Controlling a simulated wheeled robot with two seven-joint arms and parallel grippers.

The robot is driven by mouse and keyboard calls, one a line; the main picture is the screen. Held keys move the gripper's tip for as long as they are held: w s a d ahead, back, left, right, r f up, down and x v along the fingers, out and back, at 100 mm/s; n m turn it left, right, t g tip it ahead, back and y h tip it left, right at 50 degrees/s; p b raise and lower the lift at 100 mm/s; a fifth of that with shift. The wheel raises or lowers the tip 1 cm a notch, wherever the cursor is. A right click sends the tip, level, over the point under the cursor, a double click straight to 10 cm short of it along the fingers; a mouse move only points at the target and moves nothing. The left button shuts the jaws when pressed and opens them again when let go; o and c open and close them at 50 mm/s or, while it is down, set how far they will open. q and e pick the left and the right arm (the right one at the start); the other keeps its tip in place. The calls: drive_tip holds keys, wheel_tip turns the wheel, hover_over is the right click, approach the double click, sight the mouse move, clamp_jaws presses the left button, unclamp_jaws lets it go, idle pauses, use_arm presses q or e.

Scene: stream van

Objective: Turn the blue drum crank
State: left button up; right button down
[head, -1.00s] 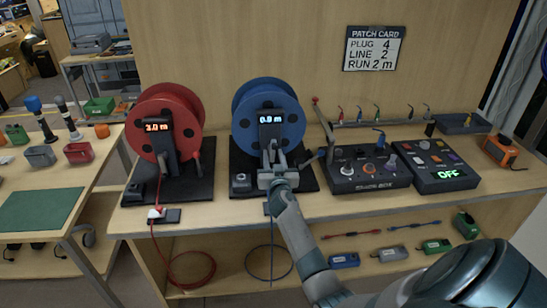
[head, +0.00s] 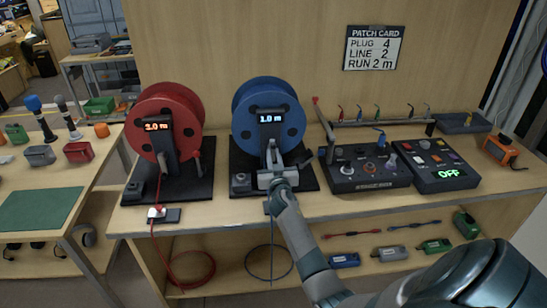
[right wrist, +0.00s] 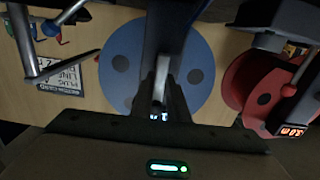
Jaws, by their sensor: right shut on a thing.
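The blue drum (head: 245,100) stands upright on a black base on the bench, and its small display (head: 271,118) reads 1.0 m. My right gripper (head: 274,158) is low in front of the drum, shut on the crank's handle. The gripper hides most of the crank in the head view. In the right wrist view the handle (right wrist: 160,80) lies between the dark fingers, with the blue drum (right wrist: 115,88) behind it. My left gripper is not in view.
A red drum (head: 148,108) with its own display and crank stands close at left. At right are a control box (head: 368,172) with knobs and a dark box (head: 437,165) showing OFF. A patch card (head: 373,48) on the wall reads PLUG 4, LINE 2, RUN 2 m.

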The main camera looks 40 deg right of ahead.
drive_tip(key=n, duration=0.2)
drive_tip(key=n+b, duration=0.1)
drive_tip(key=n, duration=0.1)
drive_tip(key=shift+w+a+f+n, duration=0.1)
drive_tip(key=shift+a+n, duration=0.05)
drive_tip(key=shift+n, duration=0.15)
drive_tip(key=n+p, duration=0.1)
drive_tip(key=n, duration=0.8)
drive_tip(key=f+n+p, duration=0.1)
drive_tip(key=n, duration=0.8)
drive_tip(key=n+p, duration=0.1)
drive_tip(key=n, duration=0.8)
drive_tip(key=shift+f+p, duration=0.25)
drive_tip(key=shift+p, duration=0.15)
drive_tip(key=shift+f+n+p, duration=0.15)
drive_tip(key=shift+n+p, duration=0.8)
drive_tip(key=shift+n, duration=1.25)
drive_tip(key=c, duration=1.7)
unclamp_jaws()
drive_tip(key=shift+d, duration=0.2)
